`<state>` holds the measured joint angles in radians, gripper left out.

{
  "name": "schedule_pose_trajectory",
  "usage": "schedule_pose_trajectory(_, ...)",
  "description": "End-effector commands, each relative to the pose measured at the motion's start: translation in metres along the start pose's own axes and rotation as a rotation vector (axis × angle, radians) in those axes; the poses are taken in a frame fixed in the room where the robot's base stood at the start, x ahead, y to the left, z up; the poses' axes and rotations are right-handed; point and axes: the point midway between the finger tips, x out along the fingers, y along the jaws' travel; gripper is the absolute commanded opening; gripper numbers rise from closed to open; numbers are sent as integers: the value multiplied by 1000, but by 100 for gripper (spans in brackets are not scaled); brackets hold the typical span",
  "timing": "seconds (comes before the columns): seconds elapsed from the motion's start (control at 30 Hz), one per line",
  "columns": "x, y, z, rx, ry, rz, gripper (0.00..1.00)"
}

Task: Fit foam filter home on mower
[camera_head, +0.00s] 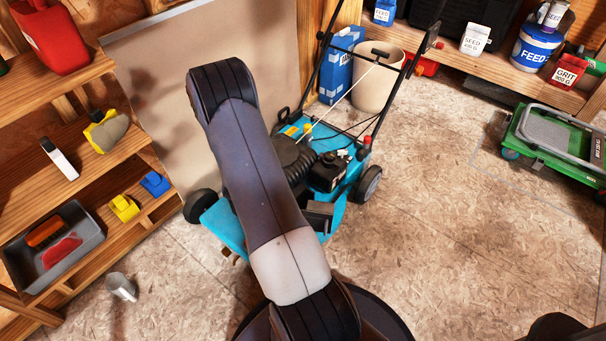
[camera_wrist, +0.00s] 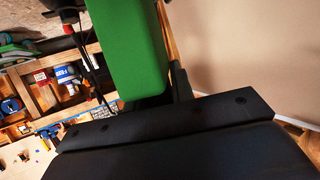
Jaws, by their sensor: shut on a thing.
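The blue mower (camera_head: 220,228) stands on the floor in the middle of the head view, with its black engine and its handle leaning up to the back right. My arm crosses in front of it and hides part of its deck and engine. My gripper (camera_wrist: 140,100) shows in the wrist view, shut on a plain green block, the foam filter (camera_wrist: 130,45), which sticks out from the jaws. In the head view the gripper and the filter are hidden behind my arm. I cannot tell how far the filter is from the mower.
A wooden shelf with a grey tray (camera_head: 60,240) stands at the left. A beige panel (camera_head: 160,100) leans behind the mower. A beige bin (camera_head: 377,80) stands by the handle. A metal cup (camera_head: 121,287) is on the floor. A green cart (camera_head: 550,140) is at the right; the floor between is clear.

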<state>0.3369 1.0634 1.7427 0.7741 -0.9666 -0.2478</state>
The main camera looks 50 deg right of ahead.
Motion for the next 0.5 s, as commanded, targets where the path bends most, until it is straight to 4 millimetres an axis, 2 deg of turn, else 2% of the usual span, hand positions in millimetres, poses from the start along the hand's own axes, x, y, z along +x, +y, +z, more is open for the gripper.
schedule_pose_trajectory(0.03,17,17,15,21,-1,64,1)
schedule_pose_trajectory(0.2,54,67,48,90,-1,254,1)
schedule_pose_trajectory(0.4,77,108,76,146,1,406,1)
schedule_pose_trajectory(0.5,81,118,84,160,1,444,1)
